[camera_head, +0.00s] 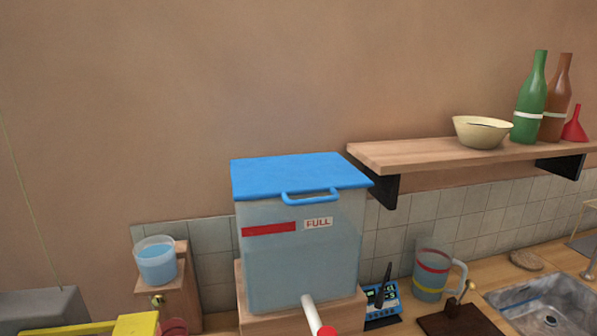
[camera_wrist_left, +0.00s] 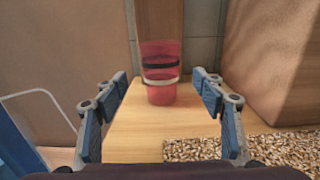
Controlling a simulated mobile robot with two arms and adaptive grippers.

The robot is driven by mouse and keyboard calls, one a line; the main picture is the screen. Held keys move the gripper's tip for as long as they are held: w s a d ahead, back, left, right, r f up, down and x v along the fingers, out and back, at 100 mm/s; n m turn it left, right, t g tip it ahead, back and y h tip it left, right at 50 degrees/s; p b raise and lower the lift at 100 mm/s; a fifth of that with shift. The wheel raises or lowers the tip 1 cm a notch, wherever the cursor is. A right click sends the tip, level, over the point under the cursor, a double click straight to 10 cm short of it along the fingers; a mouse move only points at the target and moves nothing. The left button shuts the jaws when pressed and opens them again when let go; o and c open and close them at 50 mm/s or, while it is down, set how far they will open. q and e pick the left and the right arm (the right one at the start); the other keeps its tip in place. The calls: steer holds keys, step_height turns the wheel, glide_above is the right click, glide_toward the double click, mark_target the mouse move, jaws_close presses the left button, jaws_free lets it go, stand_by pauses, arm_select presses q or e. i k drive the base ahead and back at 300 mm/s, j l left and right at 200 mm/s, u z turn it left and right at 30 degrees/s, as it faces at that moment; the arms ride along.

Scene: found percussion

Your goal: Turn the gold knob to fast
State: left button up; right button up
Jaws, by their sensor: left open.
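A small gold knob (camera_head: 158,300) shows on the front of a wooden block (camera_head: 181,296) at the lower left of the head view. A clear cup of blue water (camera_head: 156,262) stands on top of that block. I cannot read any fast mark near the knob. The knob is not visible in the left wrist view. My left gripper (camera_wrist_left: 161,78) is open in the left wrist view, with nothing between its fingers. A red cup (camera_wrist_left: 161,92) stands on the wooden surface beyond the fingertips, apart from them. My right gripper is in neither view.
A large clear tank (camera_head: 300,262) with a blue lid (camera_head: 298,176) stands right of the block, with a white pipe (camera_head: 311,314) at its front. A jug (camera_head: 431,277) and sink (camera_head: 545,300) lie further right. Grain (camera_wrist_left: 250,148) lies at lower right in the wrist view.

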mark_target(158, 300)
steer(key=k+l, duration=0.2)
steer(key=k, duration=0.3)
steer(key=k+l, duration=0.2)
steer(key=k, duration=0.25)
steer(key=k+l, duration=0.15)
steer(key=k, duration=0.35)
